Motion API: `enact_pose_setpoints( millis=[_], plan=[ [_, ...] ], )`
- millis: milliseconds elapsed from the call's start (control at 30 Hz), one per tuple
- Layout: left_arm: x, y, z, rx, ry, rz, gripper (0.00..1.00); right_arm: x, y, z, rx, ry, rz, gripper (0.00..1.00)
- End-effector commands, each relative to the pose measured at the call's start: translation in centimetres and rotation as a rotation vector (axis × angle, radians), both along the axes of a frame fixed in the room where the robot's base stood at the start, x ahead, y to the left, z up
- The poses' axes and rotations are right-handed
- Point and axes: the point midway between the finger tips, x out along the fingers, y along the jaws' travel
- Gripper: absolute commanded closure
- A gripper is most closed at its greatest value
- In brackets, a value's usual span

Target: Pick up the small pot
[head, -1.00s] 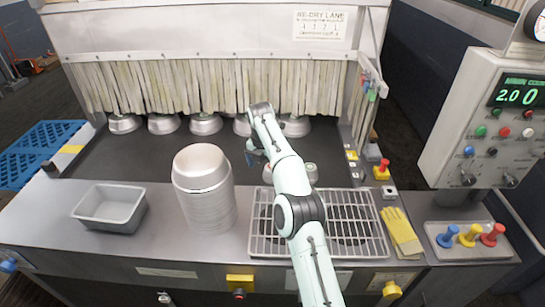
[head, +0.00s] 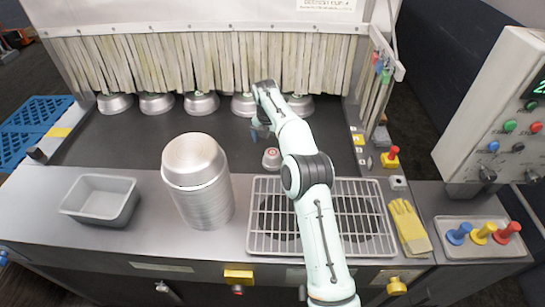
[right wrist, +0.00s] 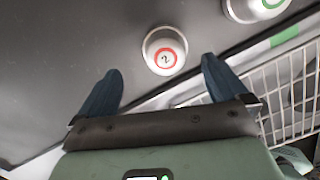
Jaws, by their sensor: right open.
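A small round silvery pot (head: 271,159) with a red ring on top stands on the dark belt, just behind the wire rack. In the right wrist view this pot (right wrist: 164,50), marked 2, lies ahead of and between the fingertips, apart from them. A similar pot (right wrist: 255,8) with a green ring is at the top right there; my arm seems to hide it in the head view. My right gripper (head: 260,132) is open and empty above the belt, and its fingers also show in the right wrist view (right wrist: 160,78). My left gripper is out of view.
A tall stack of metal pans (head: 203,190) and a grey tray (head: 101,200) stand left of the wire rack (head: 360,222). Yellow gloves (head: 409,227) lie to its right. Several larger pans (head: 200,103) line the strip curtain (head: 150,65). The belt's left part is clear.

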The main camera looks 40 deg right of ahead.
Motion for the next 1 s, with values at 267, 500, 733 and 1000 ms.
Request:
enact_pose_setpoints(
  millis=[267, 500, 733, 1000],
  plan=[
    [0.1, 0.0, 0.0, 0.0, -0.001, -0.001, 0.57, -0.1, -0.2, -2.0, 0.0, 0.002, 0.0, 0.0],
    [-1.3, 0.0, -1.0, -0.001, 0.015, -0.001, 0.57, -0.8, -0.5, -5.8, 0.001, 0.004, -0.001, 0.0],
    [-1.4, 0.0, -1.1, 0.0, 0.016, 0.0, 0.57, -0.6, -0.7, -6.7, 0.0, -0.002, -0.003, 0.0],
    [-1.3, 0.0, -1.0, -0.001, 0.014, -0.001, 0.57, -0.6, -0.6, -6.6, 0.001, -0.001, -0.002, 0.43]
  ],
)
